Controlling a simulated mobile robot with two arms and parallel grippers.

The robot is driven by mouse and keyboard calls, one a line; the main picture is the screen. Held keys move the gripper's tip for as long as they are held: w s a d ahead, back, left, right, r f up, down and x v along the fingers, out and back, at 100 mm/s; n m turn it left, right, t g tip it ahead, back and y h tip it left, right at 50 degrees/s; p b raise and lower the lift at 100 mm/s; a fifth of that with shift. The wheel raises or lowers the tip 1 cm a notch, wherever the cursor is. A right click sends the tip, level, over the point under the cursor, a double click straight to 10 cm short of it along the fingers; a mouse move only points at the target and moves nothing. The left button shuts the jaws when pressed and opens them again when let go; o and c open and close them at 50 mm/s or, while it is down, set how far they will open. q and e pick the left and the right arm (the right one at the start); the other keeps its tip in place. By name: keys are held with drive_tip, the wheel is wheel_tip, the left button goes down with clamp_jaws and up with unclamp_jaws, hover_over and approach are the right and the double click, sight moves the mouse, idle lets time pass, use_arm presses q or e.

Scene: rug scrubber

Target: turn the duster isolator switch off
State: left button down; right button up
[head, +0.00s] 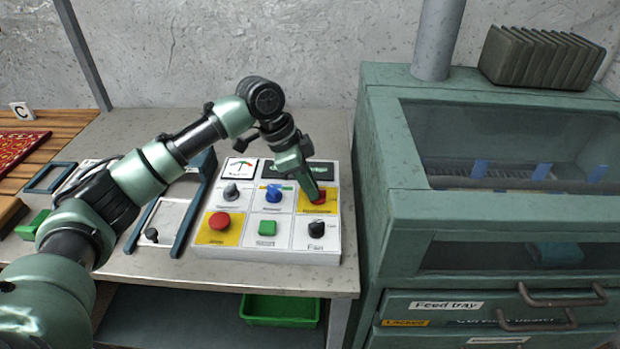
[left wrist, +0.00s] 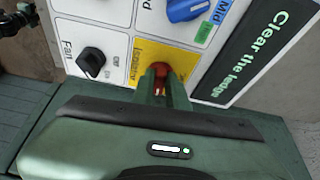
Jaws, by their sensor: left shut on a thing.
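The control panel (head: 270,243) is a white box on the grey table, with several knobs and buttons. The duster isolator switch (head: 322,196) is a red knob on a yellow label at the panel's right, in the middle row. My left gripper (head: 316,192) comes down onto it from above and is shut on it. In the left wrist view the red switch (left wrist: 160,70) shows between the fingers, and the gripper (left wrist: 163,88) hides part of it and of its yellow label. The switch's exact angle cannot be told. My right gripper is not in view.
A black fan knob (head: 317,229) sits just below the switch and a blue knob (head: 273,193) just left of it. A red button (head: 220,221) and a green button (head: 267,228) are in the bottom row. The green machine cabinet (head: 400,200) stands close on the right.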

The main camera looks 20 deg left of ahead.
use_arm(q)
drive_tip(key=n+p, duration=0.2)
drive_tip(key=p, duration=0.2)
drive_tip(key=n+t+y+p, duration=0.1)
drive_tip(key=n+p, duration=0.1)
drive_tip(key=p, duration=0.2)
drive_tip(key=s+d+r+n+t+p, duration=0.1)
drive_tip(key=n+p, duration=0.1)
drive_tip(key=p, duration=0.2)
drive_tip(key=shift+n+y, duration=0.3)
drive_tip(key=shift+n, duration=0.1)
drive_tip(key=n+p, duration=0.2)
drive_tip(key=p, duration=0.1)
drive_tip(key=n+y+p, duration=0.1)
drive_tip(key=n+p, duration=0.1)
drive_tip(key=p, duration=0.1)
drive_tip(key=d+n+y+p, duration=0.1)
drive_tip(key=n+p, duration=0.1)
drive_tip(key=p, duration=0.1)
drive_tip(key=shift+s+f+t, duration=0.1)
drive_tip(key=shift+f+t, duration=0.1)
drive_tip(key=shift+t, duration=0.2)
drive_tip(key=n+y+p, duration=0.1)
drive_tip(key=n+p, duration=0.1)
drive_tip(key=shift+f+n, duration=0.1)
drive_tip(key=shift+n, duration=0.2)
drive_tip(key=shift+d+f+n+y+p, duration=0.1)
drive_tip(key=shift+n+y+p, duration=0.2)
drive_tip(key=shift+n+p, duration=0.35)
